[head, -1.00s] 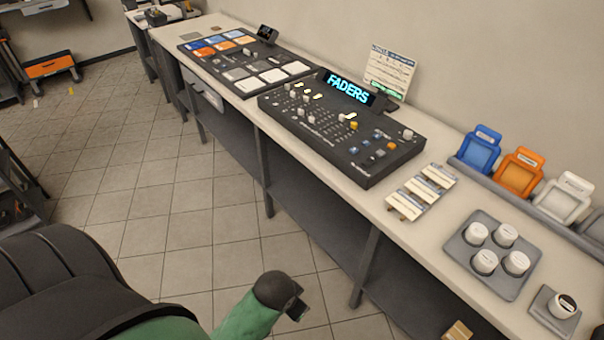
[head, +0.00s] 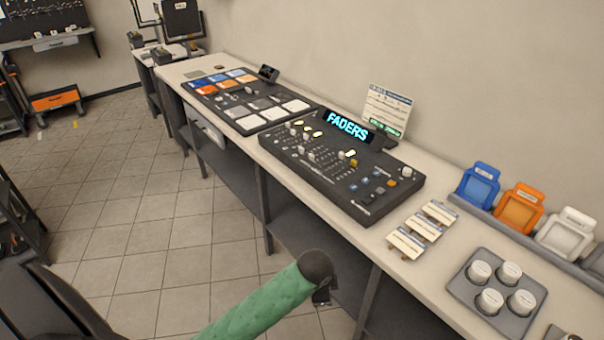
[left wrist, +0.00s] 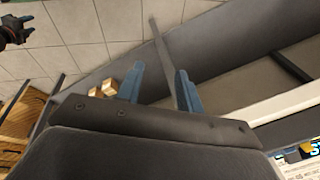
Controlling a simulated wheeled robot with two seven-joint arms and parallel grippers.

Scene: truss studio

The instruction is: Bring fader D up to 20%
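The fader console (head: 340,178) is a dark sloped panel on the bench in the head view, with a lit sign reading FADERS (head: 347,126). Several small fader caps (head: 309,136) sit at its left part, some pale. Their letters are too small to read, so I cannot tell which is fader D or its level. My left gripper (head: 322,292) hangs in front of the bench, below and apart from the console. In the left wrist view its two blue fingers (left wrist: 160,88) stand apart with nothing between them.
A pad console (head: 245,100) stands further left on the bench. A card on a stand (head: 388,108) is behind the fader console. Labelled blocks (head: 423,227), a tray of white knobs (head: 462,290) and coloured holders (head: 480,184) lie to the right. The bench's front edge lies between my gripper and the console.

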